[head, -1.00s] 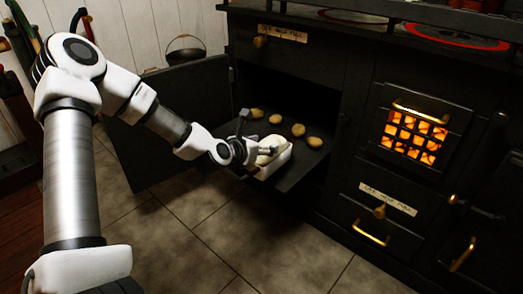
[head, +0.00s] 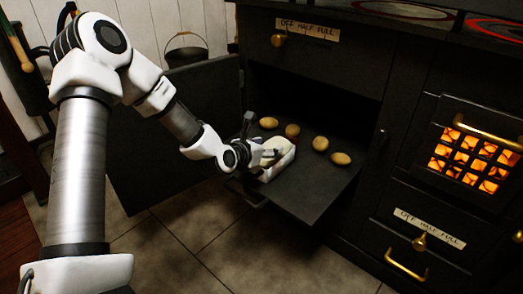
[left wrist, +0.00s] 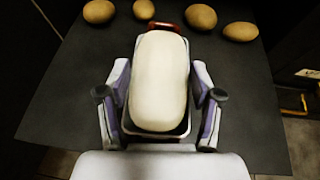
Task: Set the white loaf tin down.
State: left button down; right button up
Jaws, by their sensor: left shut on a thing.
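The white loaf tin (head: 279,169) holds a pale loaf or dough and is at the left part of a dark shelf (head: 300,196) that sticks out of the open oven. In the left wrist view the tin (left wrist: 184,130) lies lengthwise between the fingers, with a red handle at its far end. My left gripper (left wrist: 158,95) is shut on the tin, one finger along each long side. It also shows in the head view (head: 262,157). The tin's underside is hidden, so I cannot tell whether it touches the shelf. My right gripper is out of view.
Several brown rolls or potatoes (head: 320,143) lie in a row behind the tin; they also show in the left wrist view (left wrist: 201,17). The oven door (head: 165,135) stands open at left. A glowing grate (head: 473,160) is at right. The shelf's right front is bare.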

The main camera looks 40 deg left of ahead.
pick_arm(q)
jog(key=shift+r, duration=0.1)
jog(key=shift+f, duration=0.2)
jog(key=shift+c, duration=0.9)
grip_release()
jog(key=shift+s+r, duration=0.1)
